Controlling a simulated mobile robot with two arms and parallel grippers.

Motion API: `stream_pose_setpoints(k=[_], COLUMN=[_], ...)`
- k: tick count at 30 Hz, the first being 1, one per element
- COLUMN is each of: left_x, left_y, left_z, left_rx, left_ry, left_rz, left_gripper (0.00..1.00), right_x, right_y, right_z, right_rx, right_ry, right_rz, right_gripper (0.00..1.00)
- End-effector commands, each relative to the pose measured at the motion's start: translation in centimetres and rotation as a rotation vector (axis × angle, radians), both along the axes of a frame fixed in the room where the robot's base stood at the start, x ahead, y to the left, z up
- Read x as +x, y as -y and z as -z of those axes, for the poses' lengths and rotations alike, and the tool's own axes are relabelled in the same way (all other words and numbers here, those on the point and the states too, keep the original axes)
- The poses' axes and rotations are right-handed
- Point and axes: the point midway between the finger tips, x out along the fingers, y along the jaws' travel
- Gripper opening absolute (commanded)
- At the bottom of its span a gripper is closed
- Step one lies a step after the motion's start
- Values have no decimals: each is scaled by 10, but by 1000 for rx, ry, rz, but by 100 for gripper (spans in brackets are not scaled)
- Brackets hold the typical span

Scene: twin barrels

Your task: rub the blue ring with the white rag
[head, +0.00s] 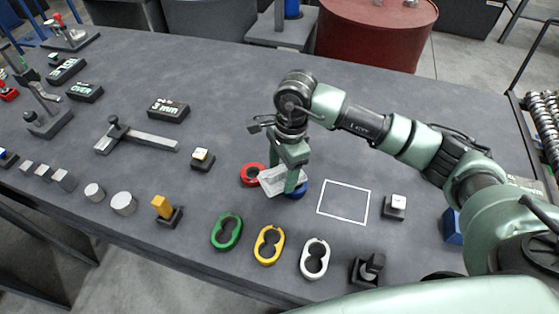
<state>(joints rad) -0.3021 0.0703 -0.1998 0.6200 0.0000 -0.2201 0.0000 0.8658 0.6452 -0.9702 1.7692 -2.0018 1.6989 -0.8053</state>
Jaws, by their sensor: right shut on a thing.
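My right gripper (296,175) points down over the middle of the table and is shut on the white rag (273,180). The rag spreads out to the left of the fingers, low near the table. The blue ring (299,191) is right behind and beside the gripper fingers, and only part of it shows. I cannot tell whether the rag touches it. A red ring (252,175) lies just left of the rag. My left gripper is not in view.
Green (226,231), yellow (269,245) and white (314,258) double-ring pieces lie along the front. A white outlined square (344,201) to the right is empty. A caliper-like tool (137,136) and several blocks lie on the left. A red barrel (375,32) stands behind the table.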

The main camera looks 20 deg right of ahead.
Motion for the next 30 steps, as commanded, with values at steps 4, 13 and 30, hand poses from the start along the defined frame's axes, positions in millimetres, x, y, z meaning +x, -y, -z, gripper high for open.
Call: stream_pose_setpoints(k=[4,13,30], left_x=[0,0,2], left_y=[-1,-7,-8], left_z=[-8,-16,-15], left_rx=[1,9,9], left_ry=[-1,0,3], left_rz=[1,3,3], left_gripper=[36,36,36], right_x=[3,5,4], right_y=[3,7,7], right_z=[-17,-35,-36], right_rx=[-1,0,0], right_ry=[3,1,2], right_rz=[4,9,-10], right_gripper=[31,31,31])
